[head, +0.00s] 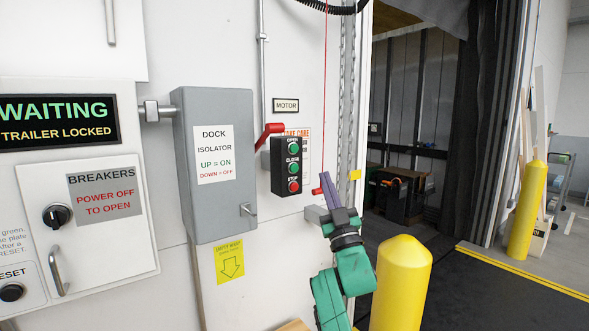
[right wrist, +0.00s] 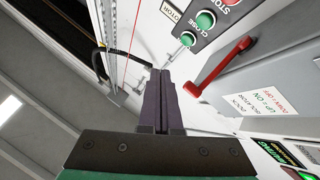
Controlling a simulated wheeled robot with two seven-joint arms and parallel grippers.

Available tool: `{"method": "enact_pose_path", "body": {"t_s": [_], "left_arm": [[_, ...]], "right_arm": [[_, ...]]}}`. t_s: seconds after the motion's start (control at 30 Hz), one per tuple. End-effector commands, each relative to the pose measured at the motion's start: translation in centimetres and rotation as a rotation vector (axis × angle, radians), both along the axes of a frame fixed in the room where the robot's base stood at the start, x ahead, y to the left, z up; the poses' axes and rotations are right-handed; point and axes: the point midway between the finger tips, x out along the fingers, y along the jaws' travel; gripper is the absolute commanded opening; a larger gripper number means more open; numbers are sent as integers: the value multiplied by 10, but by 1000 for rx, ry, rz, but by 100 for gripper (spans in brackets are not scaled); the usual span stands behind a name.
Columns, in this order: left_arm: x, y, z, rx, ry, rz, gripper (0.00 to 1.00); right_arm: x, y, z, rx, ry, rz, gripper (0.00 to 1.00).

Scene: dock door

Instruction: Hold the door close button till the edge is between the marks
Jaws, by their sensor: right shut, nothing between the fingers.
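The black button box (head: 285,167) is on the white wall, with a green OPEN button (head: 293,147), a green CLOSE button (head: 293,167) and a red STOP button (head: 293,186). In the right wrist view the CLOSE button (right wrist: 206,19) is at the top. My right gripper (head: 325,175) is shut and empty, its purple fingers pointing up just right of the box. In the right wrist view its tips (right wrist: 160,72) appear apart from the buttons. A yellow tab (head: 355,175) is on the door frame; I cannot tell if it is a mark. No door edge is clearly visible. My left gripper is out of view.
A grey isolator box (head: 214,220) with a red lever (head: 268,131) stands left of the buttons. A yellow bollard (head: 402,285) is right of my right arm. The dock opening lies beyond, with dark crates (head: 400,200) inside. A red cord (head: 325,90) hangs above the gripper.

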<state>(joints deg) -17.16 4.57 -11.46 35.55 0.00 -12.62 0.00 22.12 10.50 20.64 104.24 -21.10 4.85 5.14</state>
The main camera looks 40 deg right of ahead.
Motion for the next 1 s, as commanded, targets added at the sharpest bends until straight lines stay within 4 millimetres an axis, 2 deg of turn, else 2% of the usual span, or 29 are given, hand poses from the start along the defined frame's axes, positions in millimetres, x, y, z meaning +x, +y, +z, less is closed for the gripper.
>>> {"method": "enact_pose_path", "body": {"t_s": [0.17, 0.47, 0.6, 0.77, 1.0], "left_arm": [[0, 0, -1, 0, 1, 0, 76], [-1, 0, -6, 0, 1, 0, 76], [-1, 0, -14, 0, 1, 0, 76], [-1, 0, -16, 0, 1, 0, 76], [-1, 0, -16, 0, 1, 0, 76]], "right_arm": [[15, 0, -1, 3, 0, 2, 0], [59, -1, 0, 3, -1, 3, 0], [77, -2, -3, 3, 0, 2, 0], [87, -1, -1, 1, 0, 1, 0], [88, -2, 0, 1, 1, 1, 0]]}}
